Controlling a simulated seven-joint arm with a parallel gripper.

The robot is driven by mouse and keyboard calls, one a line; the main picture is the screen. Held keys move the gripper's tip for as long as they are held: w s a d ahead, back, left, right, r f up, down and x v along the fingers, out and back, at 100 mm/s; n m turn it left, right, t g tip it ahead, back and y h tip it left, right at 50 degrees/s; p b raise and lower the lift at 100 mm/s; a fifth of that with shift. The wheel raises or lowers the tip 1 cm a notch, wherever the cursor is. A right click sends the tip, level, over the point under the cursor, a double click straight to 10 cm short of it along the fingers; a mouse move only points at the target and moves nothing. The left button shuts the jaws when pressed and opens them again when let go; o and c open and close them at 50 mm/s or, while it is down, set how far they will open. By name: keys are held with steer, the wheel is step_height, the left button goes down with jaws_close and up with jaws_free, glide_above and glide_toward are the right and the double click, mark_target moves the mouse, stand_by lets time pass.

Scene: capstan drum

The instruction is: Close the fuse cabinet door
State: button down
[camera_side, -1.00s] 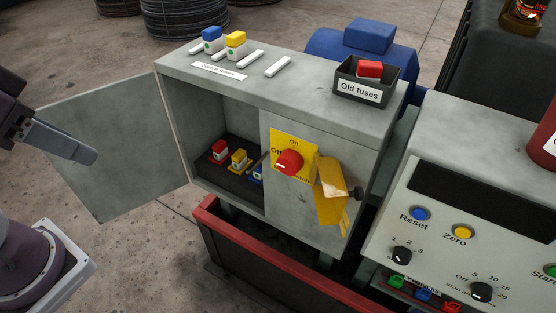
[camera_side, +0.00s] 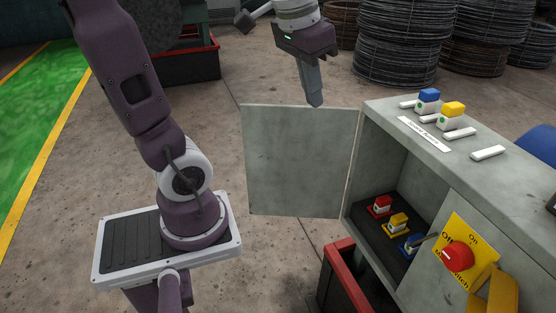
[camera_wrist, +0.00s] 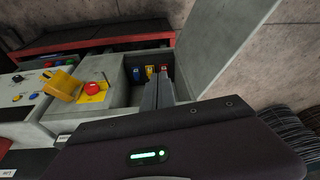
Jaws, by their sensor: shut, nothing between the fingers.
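The fuse cabinet (camera_side: 475,205) is grey and stands at the right of the side view. Its grey door (camera_side: 295,165) hangs wide open to the left. Red, yellow and blue fuses (camera_side: 398,222) sit inside; they also show in the wrist view (camera_wrist: 150,70).
A red rotary switch (camera_side: 457,257) on a yellow plate is on the cabinet front. Fuses and white strips (camera_side: 488,153) lie on top. A red-rimmed bin (camera_side: 340,265) stands below the cabinet. Wire coils (camera_side: 405,45) stand behind. The floor left of the door is open.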

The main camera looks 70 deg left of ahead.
steer(key=w+a+f+n+g, duration=0.1)
steer(key=w+a+f+g, duration=0.1)
steer(key=a+f, duration=0.5)
steer(key=w+a+f+n+g+h, duration=0.1)
steer(key=w+a+f, duration=0.1)
steer(key=a, duration=1)
steer(key=w+a+f+n+g, duration=0.1)
steer(key=w+a+f+g, duration=0.1)
steer(key=a+f, duration=0.5)
steer(key=a+f+n+h, duration=0.1)
steer(key=a+f+n, duration=0.1)
steer(key=a+f, duration=0.65)
steer(key=s+d+f, duration=0.5)
steer(key=s+f, duration=0.1)
steer(key=f, duration=0.4)
steer(key=shift+d+f+g, duration=0.2)
steer(key=shift+f+g, duration=0.1)
steer(key=shift+s, duration=0.15)
